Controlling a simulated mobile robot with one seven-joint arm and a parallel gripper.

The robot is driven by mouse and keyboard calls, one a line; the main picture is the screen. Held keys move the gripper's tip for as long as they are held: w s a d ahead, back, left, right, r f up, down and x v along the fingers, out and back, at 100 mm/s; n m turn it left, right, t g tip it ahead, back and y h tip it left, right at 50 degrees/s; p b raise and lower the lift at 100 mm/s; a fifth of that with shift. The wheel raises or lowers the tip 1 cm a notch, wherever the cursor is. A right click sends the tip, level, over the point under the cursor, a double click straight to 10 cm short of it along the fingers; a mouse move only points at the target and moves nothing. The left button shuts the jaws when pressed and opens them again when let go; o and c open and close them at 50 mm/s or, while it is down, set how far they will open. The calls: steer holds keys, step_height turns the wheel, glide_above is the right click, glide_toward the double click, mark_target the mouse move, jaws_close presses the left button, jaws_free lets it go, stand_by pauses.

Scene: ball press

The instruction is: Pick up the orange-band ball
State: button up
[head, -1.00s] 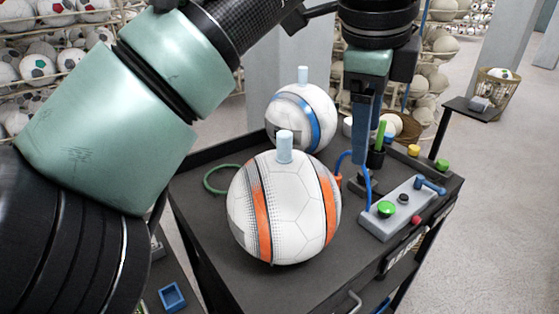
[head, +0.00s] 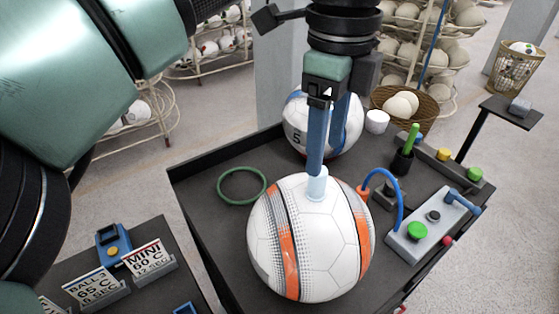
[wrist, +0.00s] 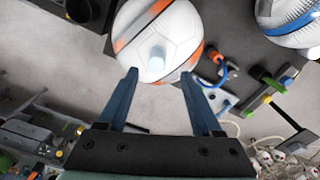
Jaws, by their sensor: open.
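The orange-band ball (head: 325,255) is white with orange stripes and dotted bands. It rests on the dark cart top (head: 215,225), with a pale blue peg (head: 317,186) standing on its crown. My gripper (head: 322,165) is above the ball, its blue fingers pointing down close to the peg. In the wrist view the gripper (wrist: 159,72) is open, one finger each side, with the orange-band ball (wrist: 180,30) and peg (wrist: 157,62) beyond the fingertips. Nothing is between the fingers. The blue-band ball (head: 296,120) stands behind, partly hidden by my fingers.
A green ring (head: 242,202) lies left of the ball. To the right are a blue hose (head: 385,172), a black cup with a green stick (head: 402,160) and a grey control box (head: 432,227) with a green button. The cart has a raised rim (head: 225,153).

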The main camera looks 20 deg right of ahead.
mark_target(311, 227)
steer(key=shift+s+a+f, duration=0.15)
steer(key=shift+f, duration=0.3)
steer(key=f, duration=0.1)
steer(key=f+p, duration=0.1)
steer(key=f, duration=0.1)
steer(key=shift+a+f, duration=0.2)
steer(key=shift+f, duration=0.55)
jaws_close()
steer(key=shift+d+r, duration=0.1)
stand_by(0.4)
